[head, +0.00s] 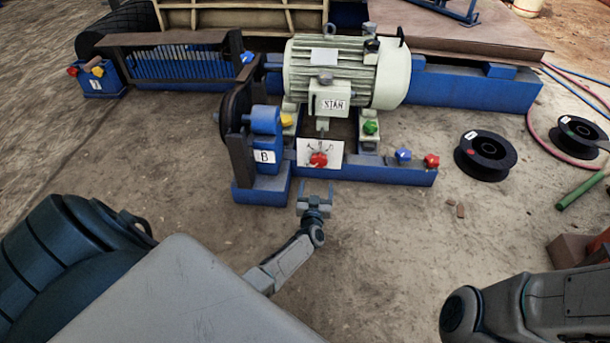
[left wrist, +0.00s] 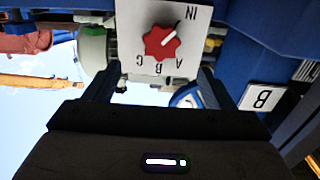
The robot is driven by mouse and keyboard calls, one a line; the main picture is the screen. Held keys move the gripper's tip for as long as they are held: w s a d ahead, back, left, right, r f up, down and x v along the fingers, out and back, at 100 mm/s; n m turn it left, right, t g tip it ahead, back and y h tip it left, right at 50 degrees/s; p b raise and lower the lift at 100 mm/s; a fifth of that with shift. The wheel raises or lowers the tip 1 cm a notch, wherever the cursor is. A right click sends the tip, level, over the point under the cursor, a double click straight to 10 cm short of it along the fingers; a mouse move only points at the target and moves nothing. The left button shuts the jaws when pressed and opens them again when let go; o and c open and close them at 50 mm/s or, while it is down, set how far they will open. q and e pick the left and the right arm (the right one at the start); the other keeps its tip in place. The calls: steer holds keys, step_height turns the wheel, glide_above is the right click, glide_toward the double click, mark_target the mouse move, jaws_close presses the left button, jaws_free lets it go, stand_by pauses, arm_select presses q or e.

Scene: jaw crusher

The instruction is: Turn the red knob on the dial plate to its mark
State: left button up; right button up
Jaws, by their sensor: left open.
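The red knob (head: 318,159) sits on the white dial plate (head: 335,148), low on the blue frame below the motor. In the left wrist view the knob (left wrist: 161,42) is a scalloped red disc with a white pointer line, on the plate (left wrist: 130,18) lettered IN, A, B and C. That view is upside down; the pointer line slants up and right, toward the side of IN. My left gripper (head: 316,190) is open and empty, just in front of and below the knob, its fingers (left wrist: 155,88) apart and not touching it. My right gripper is out of view.
A blue block labelled B (head: 264,156) stands left of the plate. Red (head: 432,160), blue (head: 403,155) and green (head: 370,127) knobs are to the right. The pale motor (head: 345,72) is above. Black spools (head: 485,155) lie on the ground at right. The ground in front is mostly clear.

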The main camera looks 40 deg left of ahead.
arm_select(q)
steer(key=s+d+r+m+g+h+p, duration=0.1)
steer(key=s+d+m+g+h+p, duration=0.1)
steer(key=s+p, duration=0.6)
steer(key=s+d+r+m+g+h+p, duration=0.2)
steer(key=s+d+h+p, duration=0.3)
steer(key=s+p, duration=0.4)
steer(key=d+m+p, duration=0.1)
steer(key=p, duration=0.3)
steer(key=shift+r, duration=0.2)
